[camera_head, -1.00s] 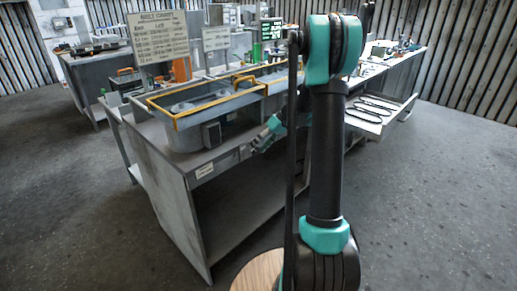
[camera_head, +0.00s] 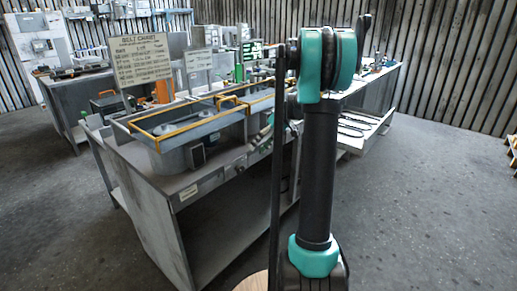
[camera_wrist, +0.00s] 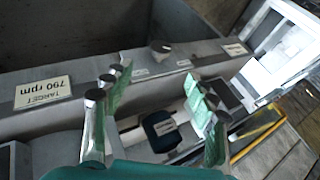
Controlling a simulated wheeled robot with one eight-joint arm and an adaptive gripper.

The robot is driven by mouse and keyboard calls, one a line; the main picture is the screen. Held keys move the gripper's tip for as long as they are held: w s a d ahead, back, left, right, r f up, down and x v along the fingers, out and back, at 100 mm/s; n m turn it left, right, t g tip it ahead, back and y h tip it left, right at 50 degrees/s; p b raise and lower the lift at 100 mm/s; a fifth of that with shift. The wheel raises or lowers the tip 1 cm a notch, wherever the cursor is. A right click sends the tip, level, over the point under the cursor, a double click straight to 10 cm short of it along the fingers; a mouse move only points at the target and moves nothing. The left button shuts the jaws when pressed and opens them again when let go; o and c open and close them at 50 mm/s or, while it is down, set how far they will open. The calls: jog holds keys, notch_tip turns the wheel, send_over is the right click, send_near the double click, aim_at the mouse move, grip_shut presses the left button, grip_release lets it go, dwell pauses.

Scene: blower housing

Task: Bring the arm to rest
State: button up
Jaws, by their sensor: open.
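My arm (camera_head: 319,165) stands upright in front of the bench in the head view. The fingers hang over the bench front, where a grey panel carries a round dark knob (camera_wrist: 160,46) and an upside-down label reading "TARGET 790 rpm" (camera_wrist: 43,92). A dark block with a small label (camera_wrist: 163,128) shows beyond the fingers. I see no contact with any of these.
The grey bench (camera_head: 150,205) carries a housing with a yellow-edged frame (camera_head: 165,139). A belt chart sign (camera_head: 143,60) stands behind it. An open drawer with dark loops (camera_head: 353,128) juts out on the right.

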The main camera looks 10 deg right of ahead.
jog(key=s+a+f+m+t+h, duration=0.1)
jog(key=s+f+m+h, duration=0.1)
jog(key=s, duration=0.8)
jog(key=s+a+f+m+t+h, duration=0.1)
jog(key=s+f, duration=0.4)
jog(key=s, duration=0.5)
jog(key=s+a+f+m+t+h, duration=0.1)
jog(key=s+f+m+h, duration=0.2)
jog(key=s, duration=0.7)
jog(key=shift+s+a+f+t+h, duration=0.4)
jog(key=shift+f+h, duration=0.35)
jog(key=shift+h, duration=0.05)
